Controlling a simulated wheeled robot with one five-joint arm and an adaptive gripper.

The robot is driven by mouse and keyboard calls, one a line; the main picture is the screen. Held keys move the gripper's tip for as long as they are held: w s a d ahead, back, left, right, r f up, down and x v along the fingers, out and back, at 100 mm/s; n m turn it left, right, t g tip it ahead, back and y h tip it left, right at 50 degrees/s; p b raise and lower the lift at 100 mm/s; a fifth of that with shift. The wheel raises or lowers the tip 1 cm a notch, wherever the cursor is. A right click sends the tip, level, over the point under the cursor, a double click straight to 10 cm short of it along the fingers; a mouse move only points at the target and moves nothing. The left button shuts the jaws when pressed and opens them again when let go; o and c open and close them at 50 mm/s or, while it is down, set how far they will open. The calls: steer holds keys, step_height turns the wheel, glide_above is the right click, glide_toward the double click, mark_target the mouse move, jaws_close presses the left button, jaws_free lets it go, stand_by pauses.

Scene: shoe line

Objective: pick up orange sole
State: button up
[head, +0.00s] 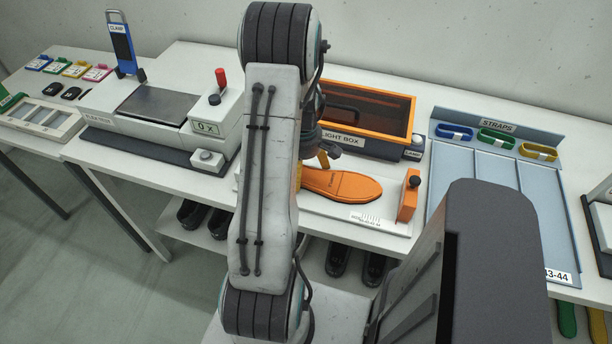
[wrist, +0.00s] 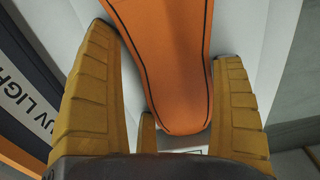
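The orange sole (head: 345,187) lies flat on a white board (head: 382,226) with a printed scale, below the light box in the head view. In the wrist view the sole (wrist: 172,62) runs up between the two yellow fingers of my gripper (wrist: 163,45). The fingers are apart, one on each side of the sole, with narrow gaps visible beside it. A third narrow yellow piece shows near the sole's lower end. In the head view my arm hides most of the gripper and the sole's left end.
The orange-framed light box (head: 368,95) stands just behind the sole. An orange block (head: 409,196) with a black knob sits at the board's right end. A blue-grey straps tray (head: 470,180) is further right, and a press machine (head: 160,120) is left.

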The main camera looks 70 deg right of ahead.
steer(key=c, duration=0.7)
steer(key=shift+r, duration=0.1)
